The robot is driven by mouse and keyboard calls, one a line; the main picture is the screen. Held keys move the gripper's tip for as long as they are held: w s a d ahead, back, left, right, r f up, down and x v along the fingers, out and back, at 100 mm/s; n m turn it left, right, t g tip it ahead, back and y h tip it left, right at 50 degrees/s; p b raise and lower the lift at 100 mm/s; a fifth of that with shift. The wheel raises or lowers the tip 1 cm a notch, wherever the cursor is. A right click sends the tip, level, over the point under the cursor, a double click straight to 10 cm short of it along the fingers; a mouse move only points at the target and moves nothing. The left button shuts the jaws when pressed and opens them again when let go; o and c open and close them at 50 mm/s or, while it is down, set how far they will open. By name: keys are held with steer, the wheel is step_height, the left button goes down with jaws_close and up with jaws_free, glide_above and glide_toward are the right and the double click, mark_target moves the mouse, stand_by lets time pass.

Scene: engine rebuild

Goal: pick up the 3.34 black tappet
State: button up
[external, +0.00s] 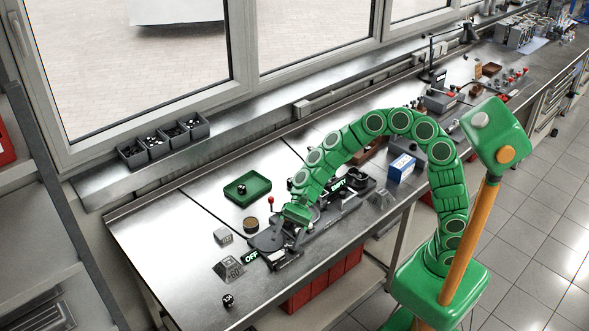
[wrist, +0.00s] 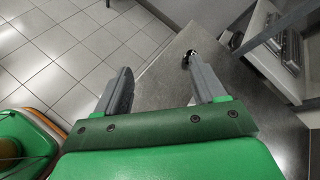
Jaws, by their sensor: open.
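A small black piece with white marks (external: 228,299) lies near the front left edge of the bench; its label is too small to read, so I cannot tell if it is the 3.34 tappet. A similar dark piece (external: 241,189) sits in the green tray. In the wrist view a small black-and-white piece (wrist: 188,58) shows by the right fingertip, seemingly on the bench beyond it. My gripper (wrist: 158,62) is open, with nothing between its fingers. In the external view my arm's end is low over the dark fixture, and the fingers are hard to make out.
Several dark bins (external: 156,145) with small pieces stand on the sill. The bench's left end is mostly bare.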

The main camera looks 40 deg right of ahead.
steer(key=w+a+f+m+y, duration=0.1)
steer(key=w+a+f+m, duration=0.2)
steer(key=a+f+m, duration=0.5)
steer(key=t, duration=0.2)
glide_toward(230, 296)
steer(key=shift+s+a+f+y, duration=0.2)
steer(key=shift+a+f, duration=0.1)
steer(key=shift+f, duration=0.25)
steer(key=shift+s+a+f+y, duration=0.15)
steer(key=shift+a+f+y, duration=0.1)
steer(key=shift+f, duration=0.3)
steer(key=shift+r+x, duration=0.1)
steer(key=shift+x, duration=1.85)
steer(key=shift+r+x, duration=0.15)
steer(key=shift+x, duration=1.8)
steer(key=shift+a, duration=0.1)
steer(key=c, duration=1.2)
steer(key=shift+o, duration=0.2)
steer(key=shift+r, duration=0.15)
